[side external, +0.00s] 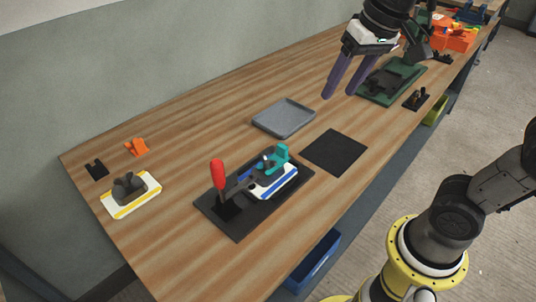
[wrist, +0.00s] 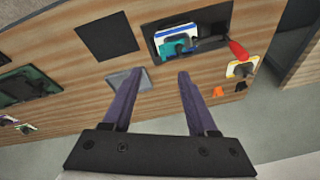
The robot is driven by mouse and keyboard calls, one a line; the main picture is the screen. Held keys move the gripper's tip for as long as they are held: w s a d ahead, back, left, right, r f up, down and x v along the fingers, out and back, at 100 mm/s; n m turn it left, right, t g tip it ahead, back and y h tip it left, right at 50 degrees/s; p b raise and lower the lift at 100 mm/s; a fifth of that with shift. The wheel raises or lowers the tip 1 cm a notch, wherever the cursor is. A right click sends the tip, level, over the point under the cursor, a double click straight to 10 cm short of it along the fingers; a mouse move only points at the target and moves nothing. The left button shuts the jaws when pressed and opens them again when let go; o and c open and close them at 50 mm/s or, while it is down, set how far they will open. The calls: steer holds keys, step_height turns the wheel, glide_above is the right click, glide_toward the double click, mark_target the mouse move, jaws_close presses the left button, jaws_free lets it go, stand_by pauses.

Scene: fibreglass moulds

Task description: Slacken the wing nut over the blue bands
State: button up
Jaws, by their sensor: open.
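A white block with blue bands (side external: 275,184) sits in a black tray (side external: 238,229) near the table's middle; it also shows at the top of the wrist view (wrist: 176,31). A teal piece, seemingly the wing nut (side external: 277,157), stands on top of the block; the wrist view shows it too (wrist: 172,48). A red-handled clamp (side external: 218,174) stands at the block's left end, its dark arm reaching over the block. My gripper (side external: 339,94) is open and empty, high above the table, well apart from the block. Its two purple fingers (wrist: 162,75) point toward the table in the wrist view.
A grey tray (side external: 284,118) and a black mat (side external: 335,151) lie near the block. A yellow-banded block (side external: 131,196) with a dark winged piece, an orange piece (side external: 137,147) and a black piece (side external: 96,169) are at the left. A green tray (side external: 392,82) is at the back right.

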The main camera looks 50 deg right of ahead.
steer(key=w+a+f+g, duration=0.2)
steer(key=w+a, duration=0.1)
steer(key=w, duration=0.6)
steer(key=g, duration=0.2)
glide_toward(268, 160)
step_height(268, 160, down, 8)
steer(key=shift+s+f, duration=0.1)
steer(key=shift+f, duration=0.15)
jaws_close()
